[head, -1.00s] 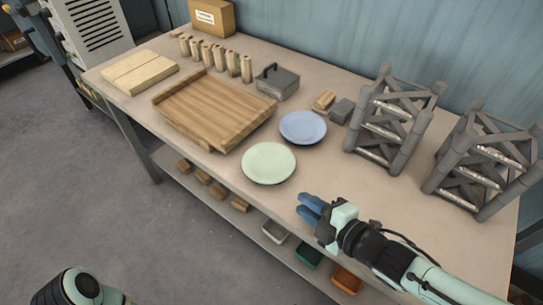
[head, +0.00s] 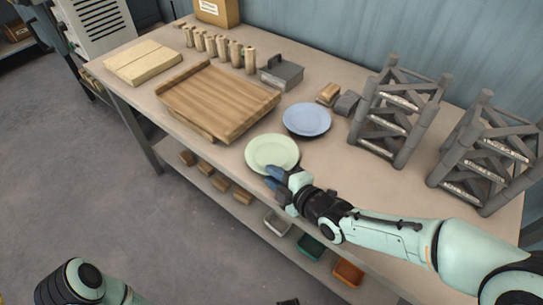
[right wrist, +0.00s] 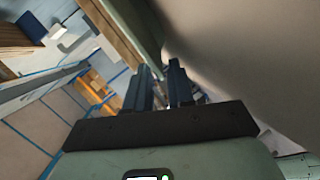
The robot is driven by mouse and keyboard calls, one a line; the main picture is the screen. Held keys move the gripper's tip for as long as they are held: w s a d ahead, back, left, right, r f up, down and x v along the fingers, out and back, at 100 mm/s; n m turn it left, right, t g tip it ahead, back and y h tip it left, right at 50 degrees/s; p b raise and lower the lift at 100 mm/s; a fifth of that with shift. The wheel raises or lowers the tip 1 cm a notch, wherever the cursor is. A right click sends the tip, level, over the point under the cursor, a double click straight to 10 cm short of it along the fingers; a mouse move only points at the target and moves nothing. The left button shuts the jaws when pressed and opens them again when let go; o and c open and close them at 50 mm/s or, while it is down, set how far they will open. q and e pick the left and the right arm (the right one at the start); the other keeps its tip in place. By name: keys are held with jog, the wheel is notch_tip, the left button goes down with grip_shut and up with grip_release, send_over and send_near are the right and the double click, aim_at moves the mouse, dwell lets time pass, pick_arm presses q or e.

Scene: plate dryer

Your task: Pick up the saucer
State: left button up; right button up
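A round pale green saucer (head: 272,152) lies flat on the workbench near its front edge. A similar light blue saucer (head: 307,120) lies behind it to the right. My right gripper (head: 272,177) is at the near edge of the green saucer, its blue fingertips overlapping the rim in the head view. In the right wrist view the two dark fingers (right wrist: 160,85) stand apart with a narrow gap between them; whether the rim lies in that gap is unclear. Part of my left arm shows at the lower left, but I cannot make out its gripper.
A wooden tray (head: 218,98) lies left of the saucers, with a grey handled box (head: 282,72) behind. Two grey racks (head: 399,110) stand to the right. Small blocks (head: 328,93) lie near the blue saucer. Bins (head: 311,246) sit on the lower shelf.

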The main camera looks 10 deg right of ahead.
jog(key=shift+w+a, duration=0.1)
jog(key=shift+w, duration=0.1)
grip_shut()
